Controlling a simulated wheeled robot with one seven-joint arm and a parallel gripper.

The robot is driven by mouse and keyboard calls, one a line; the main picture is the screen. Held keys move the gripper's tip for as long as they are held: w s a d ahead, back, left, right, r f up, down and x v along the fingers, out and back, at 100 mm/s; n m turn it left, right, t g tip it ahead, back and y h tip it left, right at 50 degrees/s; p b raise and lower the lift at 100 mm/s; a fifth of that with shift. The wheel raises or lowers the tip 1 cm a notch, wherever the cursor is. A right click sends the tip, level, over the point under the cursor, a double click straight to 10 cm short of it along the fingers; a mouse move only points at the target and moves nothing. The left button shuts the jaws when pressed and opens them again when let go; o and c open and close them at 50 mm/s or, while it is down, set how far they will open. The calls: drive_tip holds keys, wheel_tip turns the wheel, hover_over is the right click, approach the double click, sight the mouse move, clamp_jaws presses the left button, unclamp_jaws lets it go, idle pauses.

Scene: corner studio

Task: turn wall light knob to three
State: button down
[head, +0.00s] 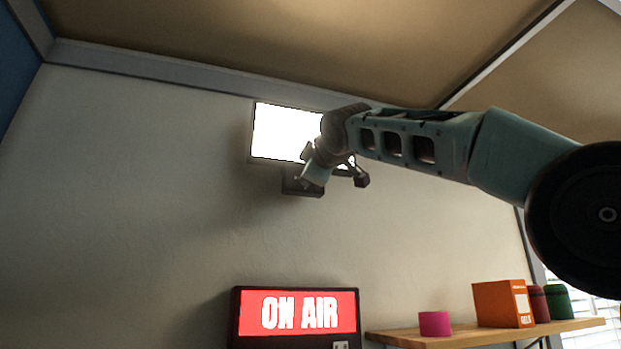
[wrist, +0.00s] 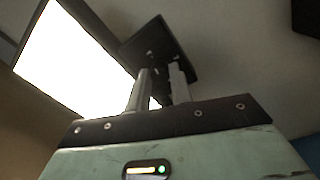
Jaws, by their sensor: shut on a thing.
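The wall light (head: 278,132) is a glowing white panel high on the wall; it fills the left of the wrist view (wrist: 68,58). Just below it in the head view is a small dark control plate (head: 291,187), which also shows in the wrist view (wrist: 150,40). My gripper (head: 306,176) is at this plate, partly covering it. In the wrist view its two fingers (wrist: 160,72) reach up to the plate, a narrow gap between them, shut on the knob. The knob itself is hardly visible, and its setting cannot be read.
A lit red ON AIR sign (head: 297,312) is on the wall below. At lower right a wooden shelf (head: 458,338) holds a pink cylinder (head: 435,324), an orange box (head: 502,304) and red and green containers (head: 558,302). The ceiling (head: 260,45) is close above my arm.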

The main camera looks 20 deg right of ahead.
drive_tip(key=shift+a+m+g+b, duration=0.1)
drive_tip(key=shift+m+g+b, duration=0.2)
drive_tip(key=shift+m, duration=8.1)
drive_tip(key=shift+m+g+b, duration=0.2)
drive_tip(key=shift+m+b, duration=0.15)
drive_tip(key=shift+m, duration=8.05)
drive_tip(key=c, duration=1.3)
unclamp_jaws()
drive_tip(key=shift+o, duration=0.2)
